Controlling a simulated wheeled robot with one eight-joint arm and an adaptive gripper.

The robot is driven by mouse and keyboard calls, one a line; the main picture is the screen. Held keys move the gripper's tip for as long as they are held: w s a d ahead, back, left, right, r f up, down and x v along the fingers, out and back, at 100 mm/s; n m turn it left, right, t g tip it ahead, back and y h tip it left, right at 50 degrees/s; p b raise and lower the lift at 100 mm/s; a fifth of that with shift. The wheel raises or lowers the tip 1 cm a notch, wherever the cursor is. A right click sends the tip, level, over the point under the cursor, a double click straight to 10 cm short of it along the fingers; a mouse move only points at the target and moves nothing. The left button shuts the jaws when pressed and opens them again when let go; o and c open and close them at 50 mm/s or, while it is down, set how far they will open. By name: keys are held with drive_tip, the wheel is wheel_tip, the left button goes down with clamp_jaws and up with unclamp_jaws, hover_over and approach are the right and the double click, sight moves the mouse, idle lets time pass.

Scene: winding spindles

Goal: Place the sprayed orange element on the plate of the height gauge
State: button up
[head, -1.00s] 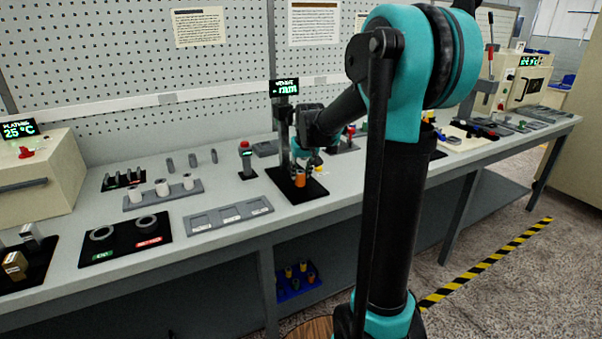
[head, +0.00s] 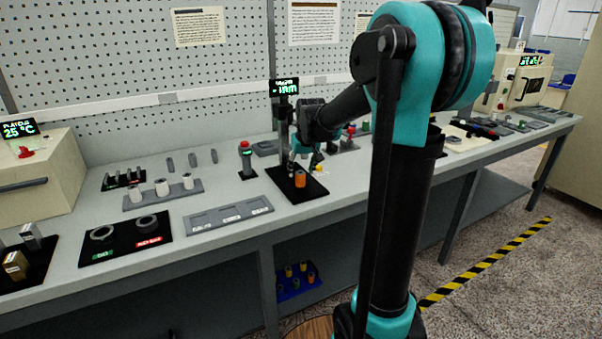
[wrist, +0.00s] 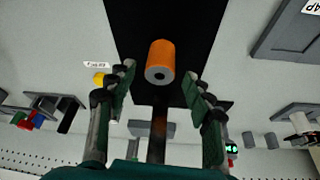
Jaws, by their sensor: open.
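The orange element (head: 300,180) is a small cylinder on the black plate (head: 316,190) of the height gauge (head: 284,115). It also shows in the wrist view (wrist: 161,58), with a dark hole in its near end, beyond the fingertips and between their lines. My gripper (head: 305,160) is open and empty, behind the element in the head view and apart from it. Both fingers of my gripper (wrist: 159,82) show in the wrist view with a clear gap between them. The gauge's display is lit green, but its reading is too blurred to read.
A small yellow piece (wrist: 99,79) with a label lies beside the plate. A grey three-slot tray (head: 228,216) and a stand with a red button (head: 246,160) are left of the gauge. A rack with white cylinders (head: 165,193) stands farther left. The bench front right of the plate is clear.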

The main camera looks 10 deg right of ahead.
drive_tip(key=a+v, duration=0.1)
drive_tip(key=v, duration=0.9)
drive_tip(key=s+d+f, duration=0.2)
drive_tip(key=s+f, duration=0.9)
drive_tip(key=s, duration=0.2)
drive_tip(key=s+d+f+m, duration=0.1)
drive_tip(key=s+d+f, duration=0.1)
drive_tip(key=s+f, duration=1)
drive_tip(key=shift+s+d+h, duration=0.3)
drive_tip(key=shift+s, duration=0.1)
